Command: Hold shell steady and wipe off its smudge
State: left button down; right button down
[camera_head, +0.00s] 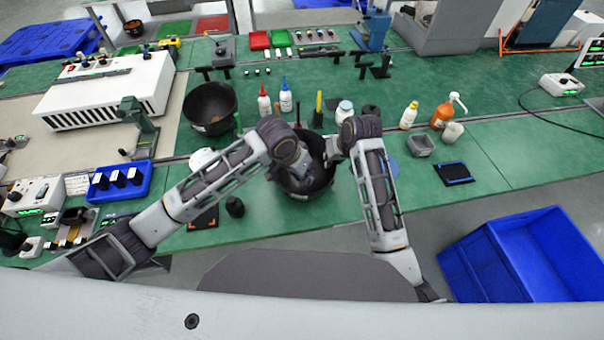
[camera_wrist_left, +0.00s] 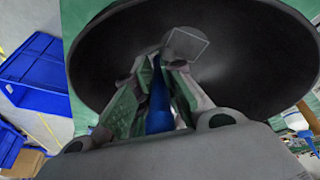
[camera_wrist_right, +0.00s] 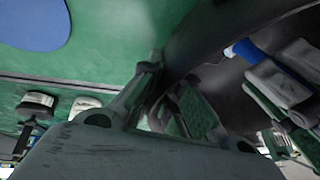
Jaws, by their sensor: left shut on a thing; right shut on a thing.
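The shell is a dark, round bowl (camera_head: 313,187) at the front edge of the green bench, below my two grippers. My left gripper (camera_head: 302,160) reaches down into it, shut on a blue-handled tool (camera_wrist_left: 158,108). My right gripper (camera_head: 333,154) is shut on the shell's rim at the right side. The rim between its fingers shows in the right wrist view (camera_wrist_right: 190,55). I cannot make out a smudge; the arms hide part of the inside.
A second dark bowl (camera_head: 210,108) stands behind to the left. Bottles, including a red-capped one (camera_head: 264,104) and an orange one (camera_head: 441,116), stand behind and right. A blue rack (camera_head: 120,182) is at left. A blue crate (camera_head: 525,260) sits on the floor at right.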

pick_arm(q)
jog(key=shift+r, duration=2.85)
pick_arm(e)
jog(key=c, duration=1.6)
grip_release()
jog(key=shift+o, duration=0.2)
jog(key=shift+r, duration=0.15)
jog(key=v, duration=1.1)
jog(key=shift+r, duration=0.35)
pick_arm(q)
jog(key=shift+r, duration=0.1)
pick_arm(e)
jog(key=shift+s+d, duration=0.1)
jog(key=shift+s, duration=0.05)
